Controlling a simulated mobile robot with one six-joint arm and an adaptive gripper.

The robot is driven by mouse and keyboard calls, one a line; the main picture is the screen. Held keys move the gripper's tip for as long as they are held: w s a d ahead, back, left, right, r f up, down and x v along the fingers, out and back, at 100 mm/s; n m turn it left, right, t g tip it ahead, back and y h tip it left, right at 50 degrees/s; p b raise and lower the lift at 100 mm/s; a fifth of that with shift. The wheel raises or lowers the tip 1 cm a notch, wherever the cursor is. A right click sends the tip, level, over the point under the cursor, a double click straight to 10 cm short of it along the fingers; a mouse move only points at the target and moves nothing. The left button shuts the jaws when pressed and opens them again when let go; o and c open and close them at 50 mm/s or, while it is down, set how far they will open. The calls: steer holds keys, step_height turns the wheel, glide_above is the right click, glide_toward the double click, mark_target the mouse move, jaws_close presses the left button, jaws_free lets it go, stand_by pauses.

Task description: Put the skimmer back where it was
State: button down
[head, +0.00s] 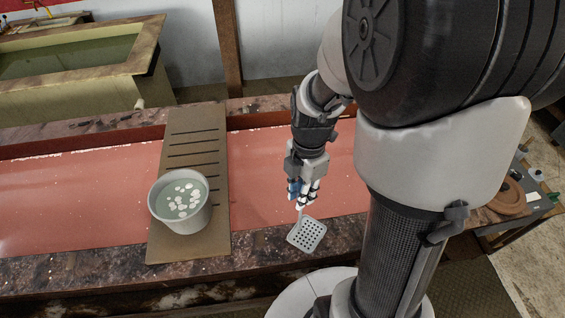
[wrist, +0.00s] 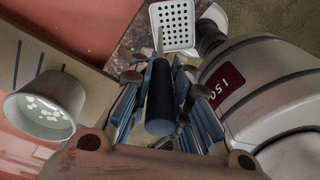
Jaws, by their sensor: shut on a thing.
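The skimmer (head: 307,234) has a square, light grey head with round holes, and it hangs below my gripper (head: 303,195). In the wrist view the skimmer head (wrist: 173,24) shows at the top, beyond the fingers. My gripper (wrist: 163,110) is shut on the skimmer's dark round handle (wrist: 160,100). In the head view the skimmer head appears over the stone front edge of the trough; I cannot tell whether it touches it. No empty holder or hook for the skimmer can be made out.
A grey pot (head: 180,218) of liquid with white pieces stands on a slotted board (head: 190,250) across the red-floored trough (head: 70,200). A stone basin (head: 80,60) is at the back left. A cluttered table (head: 520,200) is at the right. The trough left of the board is clear.

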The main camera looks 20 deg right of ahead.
steer(key=shift+f+b, duration=0.4)
steer(key=shift+f, duration=2.35)
steer(key=shift+f, duration=0.15)
steer(key=c, duration=1.5)
jaws_free()
steer(key=shift+o, duration=0.2)
steer(key=r, duration=0.4)
steer(key=r+p, duration=0.1)
steer(key=r, duration=0.3)
steer(key=r+p, duration=0.1)
steer(key=r, duration=0.3)
steer(key=shift+w+d+r, duration=0.2)
steer(key=shift+w+d, duration=0.1)
steer(key=shift+d, duration=0.1)
steer(key=s+a+r+m+t, duration=0.5)
steer(key=s+a+r+m, duration=0.3)
steer(key=m, duration=1.1)
step_height(320, 180, up, 3)
steer(key=shift+s+a+r+m+h, duration=0.2)
steer(key=shift+s+m+h, duration=0.15)
steer(key=shift+s, duration=0.8)
